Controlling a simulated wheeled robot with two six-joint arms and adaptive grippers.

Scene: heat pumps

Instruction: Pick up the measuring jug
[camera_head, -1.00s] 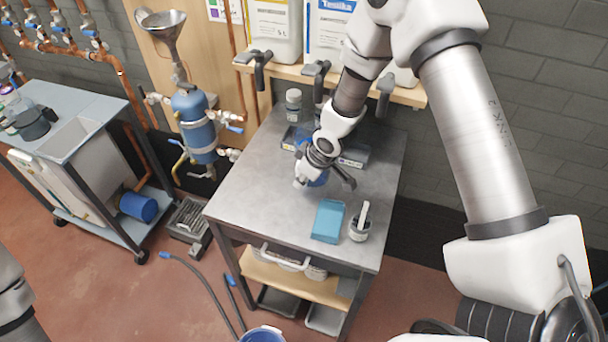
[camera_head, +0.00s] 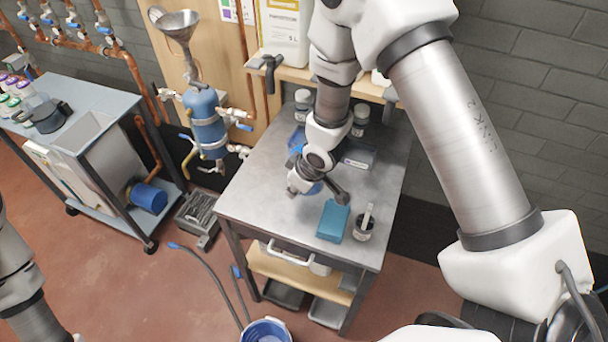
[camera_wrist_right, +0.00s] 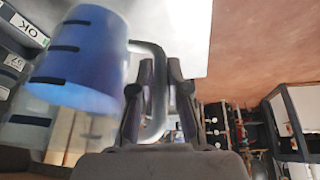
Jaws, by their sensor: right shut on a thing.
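The measuring jug is blue and translucent with dark level marks and a dark handle. In the right wrist view the jug (camera_wrist_right: 80,60) fills the upper left, tilted, and my right gripper (camera_wrist_right: 160,85) is shut on its handle. In the head view only a small blue part of the jug (camera_head: 314,188) shows over the grey table (camera_head: 258,190), beneath my right wrist. My right gripper (camera_head: 338,190) is mostly dark and partly hidden there. I cannot tell how high the jug is above the table. My left arm shows at the lower left, its gripper out of frame.
A teal box (camera_head: 333,220) and a small pot (camera_head: 364,228) with a light tool stand at the table's front right. A shelf (camera_head: 290,72) with clamps and canisters is above. The table's left part is clear.

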